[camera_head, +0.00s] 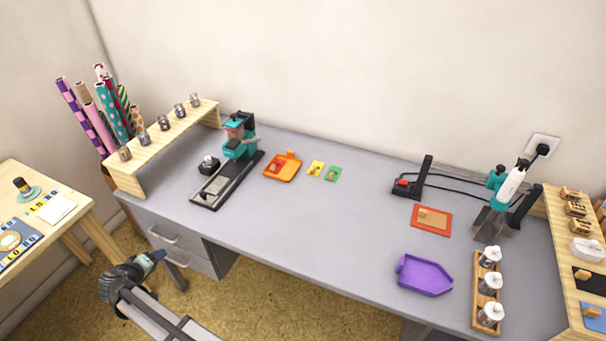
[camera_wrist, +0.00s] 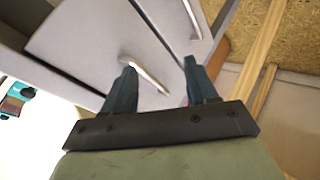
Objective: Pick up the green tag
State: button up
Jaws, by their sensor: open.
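The green tag (camera_head: 333,174) lies flat on the grey desk in the head view, toward the back and left of the middle. A yellow tag (camera_head: 316,168) lies just left of it. My gripper (camera_head: 157,257) is low at the left, in front of the desk's drawers and far from the tag. In the wrist view, the two dark fingers of my gripper (camera_wrist: 160,66) are apart with nothing between them. The wrist view faces the drawer fronts and handles, and no tag shows there.
An orange tray (camera_head: 282,178) with a red item sits left of the tags, beside a black-and-teal press (camera_head: 240,140). A wooden shelf (camera_head: 165,145) stands farther left. A purple tray (camera_head: 425,276) and an orange pad (camera_head: 420,226) lie right. The desk in front of the tags is clear.

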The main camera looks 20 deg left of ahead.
jog(key=w+a+r+y, duration=0.1)
jog(key=w+a+r, duration=0.2)
jog(key=r, duration=0.6)
jog(key=w+a+r+y, duration=0.1)
jog(key=w+a+r, duration=0.15)
jog(key=r, duration=0.65)
jog(key=w+d+r+m, duration=0.1)
jog(key=w+d+r, duration=0.3)
jog(key=w, duration=0.5)
jog(key=w+d+r+m, duration=0.1)
jog(key=w+d+r, duration=0.25)
jog(key=w, duration=0.45)
jog(key=w+d+r+m, duration=0.1)
jog(key=w+d+r, duration=0.3)
jog(key=w, duration=0.5)
jog(key=w+d+r+m, duration=0.2)
jog(key=w+d, duration=0.9)
jog(key=n+g, duration=0.9)
send_over(332, 173)
jog(key=d, duration=0.3)
jog(key=shift+h, duration=0.4)
jog(key=f, duration=1.4)
jog(key=shift+s+a+f, duration=0.2)
jog(key=shift+s+a, duration=0.05)
jog(key=shift+s, duration=0.05)
jog(key=shift+x, duration=2.7)
jog(key=shift+w, duration=0.15)
